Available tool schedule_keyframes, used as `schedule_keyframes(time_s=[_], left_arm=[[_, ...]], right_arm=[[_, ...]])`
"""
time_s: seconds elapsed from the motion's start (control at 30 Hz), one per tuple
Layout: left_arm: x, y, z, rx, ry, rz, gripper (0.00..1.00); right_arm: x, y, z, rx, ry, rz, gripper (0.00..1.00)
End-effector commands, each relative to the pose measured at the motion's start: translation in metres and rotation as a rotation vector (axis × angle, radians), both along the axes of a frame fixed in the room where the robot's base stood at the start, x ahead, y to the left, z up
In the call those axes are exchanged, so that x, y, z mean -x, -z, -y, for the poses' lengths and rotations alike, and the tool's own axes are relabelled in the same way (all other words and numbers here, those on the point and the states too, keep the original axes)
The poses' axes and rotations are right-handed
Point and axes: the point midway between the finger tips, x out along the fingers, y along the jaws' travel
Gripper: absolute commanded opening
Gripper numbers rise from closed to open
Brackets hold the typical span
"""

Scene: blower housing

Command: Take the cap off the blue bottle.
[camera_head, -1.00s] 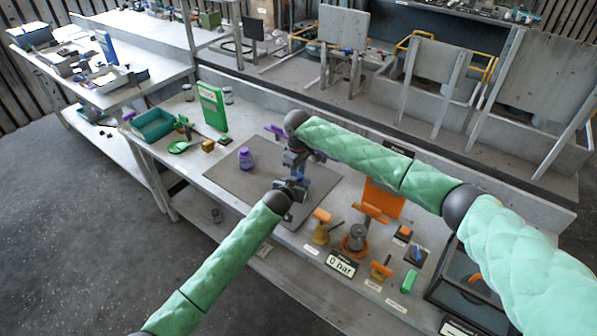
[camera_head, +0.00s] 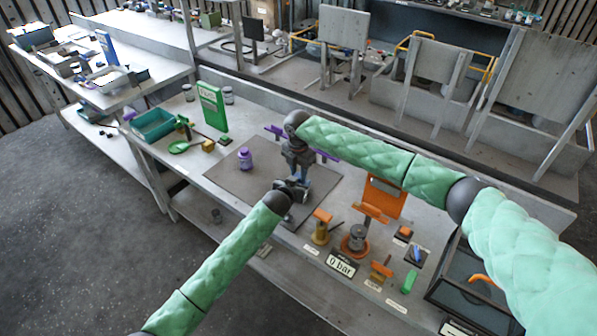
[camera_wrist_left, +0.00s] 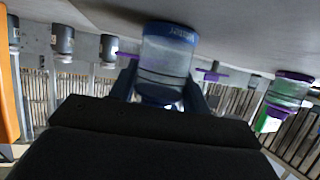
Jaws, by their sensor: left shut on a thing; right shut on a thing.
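The blue bottle (camera_head: 300,174) stands upright on the grey mat (camera_head: 232,180), mostly hidden between my two grippers. In the left wrist view, which is upside down, its clear body with blue bands (camera_wrist_left: 166,62) sits between my left fingers. My left gripper (camera_head: 293,188) is shut around the bottle's body from the front. My right gripper (camera_head: 298,162) reaches down from above and is shut at the bottle's top. The cap is hidden by it, so I cannot tell whether the cap is loose.
A purple bottle (camera_head: 245,158) stands left on the mat. A green sign (camera_head: 212,106), teal tray (camera_head: 153,124) and green dish (camera_head: 180,147) are further left. An orange stand (camera_head: 383,200), a "0 bar" display (camera_head: 341,263) and small orange fixtures are to the right.

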Motion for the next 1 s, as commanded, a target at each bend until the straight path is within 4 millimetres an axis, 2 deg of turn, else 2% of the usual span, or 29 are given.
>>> schedule_keyframes(time_s=[0.7,0.9,1.0], left_arm=[[0.0008,0.0013,0.0003,0.0,0.001,-0.002,0.0],[0.0009,0.0013,0.0003,0.0,0.001,-0.002,0.0],[0.0009,0.0013,0.0003,0.0,0.001,-0.002,0.0]], right_arm=[[-0.0017,-0.0017,0.0017,0.002,-1.063,0.002,0.02],[-0.0018,-0.0019,0.0019,0.003,-1.255,0.001,0.02],[-0.0017,-0.0017,0.0019,0.003,-1.269,0.001,0.02]])
